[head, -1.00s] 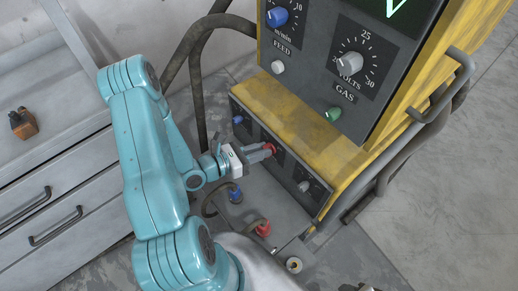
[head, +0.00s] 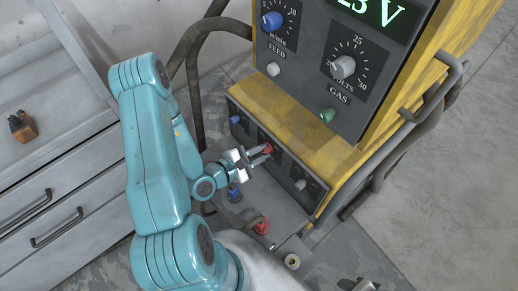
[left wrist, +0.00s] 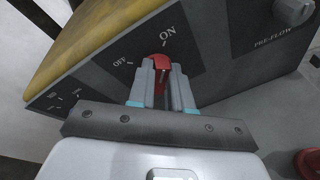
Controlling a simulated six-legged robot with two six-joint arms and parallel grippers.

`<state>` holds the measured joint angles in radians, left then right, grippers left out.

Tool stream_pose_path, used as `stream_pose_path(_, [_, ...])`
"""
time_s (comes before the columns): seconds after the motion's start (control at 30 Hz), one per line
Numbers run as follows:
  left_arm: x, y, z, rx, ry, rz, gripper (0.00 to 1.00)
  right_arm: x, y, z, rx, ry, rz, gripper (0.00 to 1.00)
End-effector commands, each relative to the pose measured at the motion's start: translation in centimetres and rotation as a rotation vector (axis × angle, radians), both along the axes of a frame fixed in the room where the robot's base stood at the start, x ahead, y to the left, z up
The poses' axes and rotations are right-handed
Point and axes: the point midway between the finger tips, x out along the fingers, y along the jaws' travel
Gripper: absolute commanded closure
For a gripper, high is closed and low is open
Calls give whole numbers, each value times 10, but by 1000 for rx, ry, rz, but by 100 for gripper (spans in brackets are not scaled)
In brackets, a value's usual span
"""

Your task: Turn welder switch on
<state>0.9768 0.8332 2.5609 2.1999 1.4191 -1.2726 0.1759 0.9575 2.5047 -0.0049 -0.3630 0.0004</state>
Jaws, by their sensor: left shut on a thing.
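The red welder switch (head: 268,148) is on the lower front panel of the yellow and grey welder (head: 330,150). In the left wrist view the red switch (left wrist: 158,62) sits between the fingertips, below the ON label (left wrist: 167,36) and right of the OFF label (left wrist: 120,63). It appears turned toward ON, though the fingers hide part of it. My left gripper (head: 262,155) is shut on the switch; its two grey fingers also show in the left wrist view (left wrist: 160,85).
The upper panel has a blue feed knob (head: 272,20), a grey volts knob (head: 343,67), a green gas button (head: 327,115) and a lit green display (head: 372,12). Blue (head: 234,193) and red (head: 261,226) connectors sit below.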

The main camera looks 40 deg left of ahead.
Motion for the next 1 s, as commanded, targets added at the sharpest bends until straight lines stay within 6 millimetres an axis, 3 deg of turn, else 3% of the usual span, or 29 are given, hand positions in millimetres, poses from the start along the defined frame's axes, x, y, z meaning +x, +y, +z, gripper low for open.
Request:
stream_pose_path(0.33, [0,-2,0,108,-11,1,100,0,0,8,0,0,0,57])
stream_pose_path(0.8, [0,-2,0,121,-11,1,100,0,0,8,0,0,0,57])
stream_pose_path(0.83, [0,-2,-1,121,-11,1,78,0,0,8,0,0,0,57])
stream_pose_path(0.9, [0,-2,0,121,-12,0,56,0,0,8,0,0,0,57])
stream_pose_path(1.0, [0,-2,0,120,-12,1,56,0,0,8,0,0,0,57])
